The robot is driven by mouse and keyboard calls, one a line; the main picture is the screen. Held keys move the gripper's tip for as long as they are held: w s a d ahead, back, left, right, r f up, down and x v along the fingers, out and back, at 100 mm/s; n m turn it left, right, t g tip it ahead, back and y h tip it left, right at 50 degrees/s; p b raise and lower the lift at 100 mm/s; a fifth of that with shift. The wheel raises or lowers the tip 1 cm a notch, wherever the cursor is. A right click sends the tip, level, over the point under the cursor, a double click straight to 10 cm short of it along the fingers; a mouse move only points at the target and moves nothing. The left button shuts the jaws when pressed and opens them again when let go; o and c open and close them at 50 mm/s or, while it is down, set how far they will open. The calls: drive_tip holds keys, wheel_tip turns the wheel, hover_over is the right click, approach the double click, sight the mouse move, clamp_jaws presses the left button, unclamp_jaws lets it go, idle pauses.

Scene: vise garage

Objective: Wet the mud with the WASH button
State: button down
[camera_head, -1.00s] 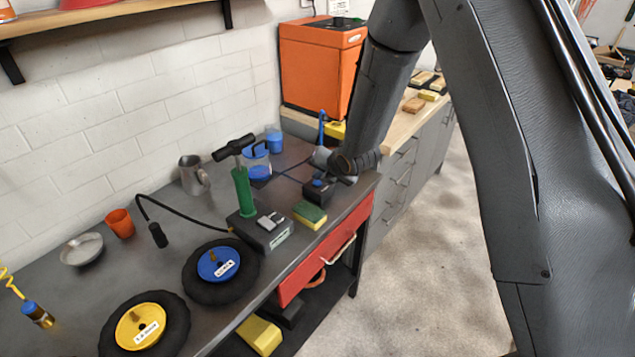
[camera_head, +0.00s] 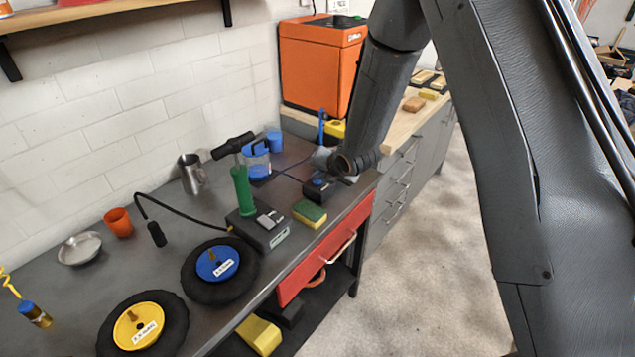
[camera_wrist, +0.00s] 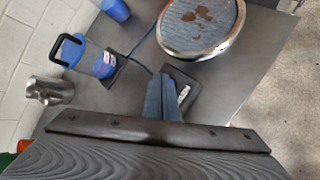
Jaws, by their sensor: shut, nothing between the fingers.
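A round metal-rimmed pad (camera_wrist: 205,25) with brown mud spots lies just beyond the box. In the head view my arm hides most of it.
A clear jug with blue contents (camera_head: 257,165) and a metal pitcher (camera_head: 191,174) stand to the left. An orange cabinet (camera_head: 325,65) stands behind.

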drive_tip(key=shift+f, duration=0.2)
idle(0.4)
drive_tip(key=shift+r, duration=0.6)
wheel_tip(320, 180, up, 6)
drive_tip(key=p, duration=0.3)
idle(0.4)
idle(0.6)
